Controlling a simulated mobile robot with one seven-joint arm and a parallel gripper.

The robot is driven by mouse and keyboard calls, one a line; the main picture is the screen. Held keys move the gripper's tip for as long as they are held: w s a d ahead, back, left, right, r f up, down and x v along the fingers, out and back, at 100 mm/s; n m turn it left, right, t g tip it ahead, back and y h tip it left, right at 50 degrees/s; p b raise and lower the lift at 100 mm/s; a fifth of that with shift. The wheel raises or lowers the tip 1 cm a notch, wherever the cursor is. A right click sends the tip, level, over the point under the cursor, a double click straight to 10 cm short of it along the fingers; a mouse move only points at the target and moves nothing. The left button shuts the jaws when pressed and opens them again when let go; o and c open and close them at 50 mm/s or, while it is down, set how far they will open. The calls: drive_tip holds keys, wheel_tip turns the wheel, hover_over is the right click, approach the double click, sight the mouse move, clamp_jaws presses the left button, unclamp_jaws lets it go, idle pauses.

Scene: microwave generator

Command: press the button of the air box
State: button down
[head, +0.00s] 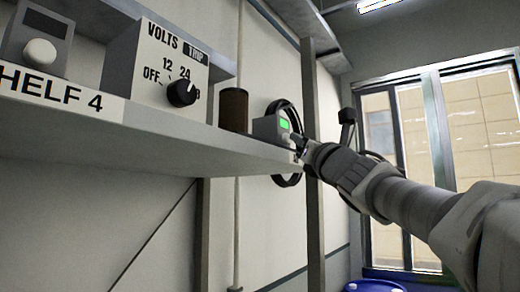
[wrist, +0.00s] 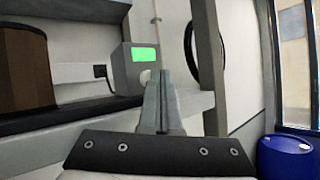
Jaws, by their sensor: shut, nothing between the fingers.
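A small grey box (head: 265,128) with a lit green screen stands at the far end of the shelf; I take it as the air box, though no label on it is readable. It also shows in the wrist view (wrist: 125,73), with a round pale button (wrist: 145,76) at its lower right, partly hidden by my fingers. My gripper (head: 299,144) is shut and empty, its fingertips right at the box's front near the button. In the wrist view the fingertips (wrist: 159,76) overlap the button's right side. I cannot tell whether they touch it.
The shelf (head: 200,137) also holds a brown cylinder (head: 234,109), a VOLTS dial box (head: 160,68) and another grey box with a dark screen and white button (head: 35,40). A dark wheel (head: 286,181) is behind the shelf. An upright post (head: 313,130) stands close to my gripper. A blue barrel (wrist: 287,157) is lower right.

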drive_tip(key=shift+w+a, duration=0.15)
drive_tip(key=shift+a, duration=0.1)
idle(0.3)
drive_tip(key=shift+s+d, duration=0.6)
drive_tip(key=shift+d, duration=0.2)
drive_tip(key=s+d, duration=0.3)
drive_tip(key=d, duration=0.2)
drive_tip(key=shift+s, duration=0.25)
drive_tip(key=shift+f, duration=0.1)
idle(0.3)
